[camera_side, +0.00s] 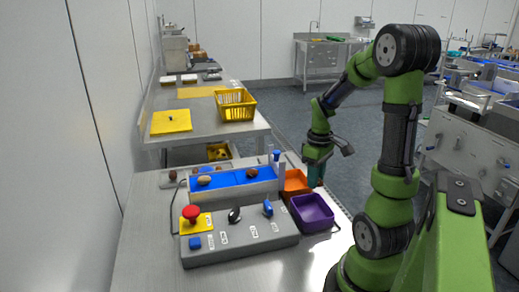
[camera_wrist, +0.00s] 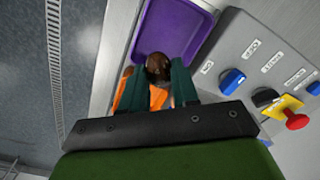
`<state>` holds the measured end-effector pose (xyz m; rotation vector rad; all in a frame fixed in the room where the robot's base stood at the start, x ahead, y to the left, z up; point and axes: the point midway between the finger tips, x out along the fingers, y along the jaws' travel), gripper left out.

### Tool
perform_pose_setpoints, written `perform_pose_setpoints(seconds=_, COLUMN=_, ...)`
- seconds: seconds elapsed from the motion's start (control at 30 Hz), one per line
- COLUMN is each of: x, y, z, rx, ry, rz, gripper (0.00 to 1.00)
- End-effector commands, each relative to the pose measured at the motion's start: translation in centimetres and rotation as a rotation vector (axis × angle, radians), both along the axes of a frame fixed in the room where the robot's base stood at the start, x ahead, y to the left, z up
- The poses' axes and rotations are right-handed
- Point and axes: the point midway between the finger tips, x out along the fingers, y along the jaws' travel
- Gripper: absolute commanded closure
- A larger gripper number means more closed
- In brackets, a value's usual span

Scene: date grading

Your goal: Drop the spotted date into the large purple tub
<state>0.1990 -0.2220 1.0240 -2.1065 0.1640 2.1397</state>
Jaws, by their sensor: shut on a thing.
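My gripper (camera_side: 316,178) is shut on a brown date (camera_wrist: 158,66), which shows between the dark green fingertips (camera_wrist: 157,74) in the wrist view. Any spots on it are too small to make out. In the side view my gripper hangs above the tubs, near the right edge of the orange tub (camera_side: 296,181). The large purple tub (camera_side: 312,212) stands just in front of the orange one and looks empty. In the wrist view the purple tub (camera_wrist: 168,30) lies just beyond the fingertips, and the orange tub (camera_wrist: 157,99) is partly hidden behind them.
A blue belt (camera_side: 230,179) carries more dates, one pale (camera_side: 204,181) and one dark (camera_side: 252,172). A grey control box (camera_side: 240,240) with a red button (camera_side: 191,213) stands left of the purple tub. A yellow basket (camera_side: 236,104) is on the far table.

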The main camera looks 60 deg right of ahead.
Motion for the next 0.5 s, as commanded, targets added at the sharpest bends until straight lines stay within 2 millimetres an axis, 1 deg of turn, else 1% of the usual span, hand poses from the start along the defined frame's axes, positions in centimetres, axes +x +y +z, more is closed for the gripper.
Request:
perform_pose_setpoints(seconds=0.03, x=-0.3, y=0.1, z=-0.4, rx=-0.001, ry=-0.004, rz=0.042, gripper=0.85)
perform_pose_setpoints(seconds=0.1, x=-0.3, y=0.2, z=-0.6, rx=-0.007, ry=-0.009, rz=0.103, gripper=0.85)
perform_pose_setpoints(seconds=0.2, x=-0.2, y=0.0, z=-0.8, rx=-0.016, ry=-0.014, rz=0.155, gripper=0.85)
perform_pose_setpoints(seconds=0.33, x=-0.1, y=0.0, z=-1.5, rx=-0.017, ry=-0.013, rz=0.174, gripper=0.85)
perform_pose_setpoints(seconds=0.5, x=-0.2, y=0.0, z=-3.5, rx=-0.014, ry=-0.013, rz=0.173, gripper=0.85)
